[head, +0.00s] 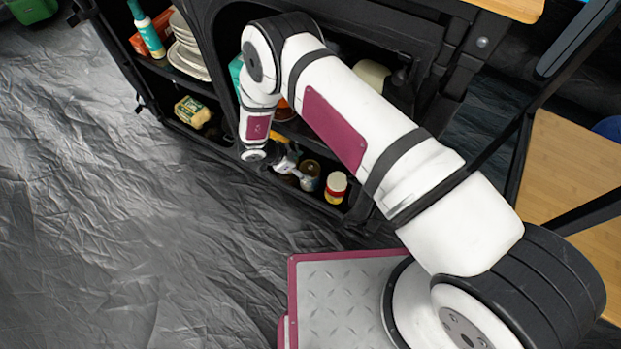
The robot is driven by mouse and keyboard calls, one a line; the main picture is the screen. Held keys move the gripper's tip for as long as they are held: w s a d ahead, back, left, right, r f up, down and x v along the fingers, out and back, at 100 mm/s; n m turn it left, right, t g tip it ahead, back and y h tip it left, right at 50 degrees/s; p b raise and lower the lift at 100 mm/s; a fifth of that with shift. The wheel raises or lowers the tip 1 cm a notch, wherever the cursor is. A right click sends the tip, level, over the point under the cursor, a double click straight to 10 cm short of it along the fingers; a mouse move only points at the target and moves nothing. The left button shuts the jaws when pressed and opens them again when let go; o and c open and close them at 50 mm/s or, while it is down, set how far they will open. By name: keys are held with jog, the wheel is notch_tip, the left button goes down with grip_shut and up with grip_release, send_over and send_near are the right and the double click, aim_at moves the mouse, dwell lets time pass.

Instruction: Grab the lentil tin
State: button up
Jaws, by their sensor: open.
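My gripper (295,172) is small in the head view, inside the lower compartment of the black cabinet (215,95). It is open, and its fingers are close beside a dark olive-gold tin (311,172), which could be the lentil tin; its label is too small to read. I cannot tell whether the fingers touch it. Another dark item is partly hidden behind the gripper.
Plates (188,48) and a teal bottle (149,35) stand on the cabinet's upper left shelf. A yellowish package (193,112) lies in the lower left compartment. My arm hides part of the cabinet. The wrinkled grey floor (130,220) in front is clear.

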aim_at(310, 169)
jog(key=shift+b+x, duration=1.25)
jog(key=shift+x, duration=1.85)
grip_shut()
jog(key=shift+r, duration=0.15)
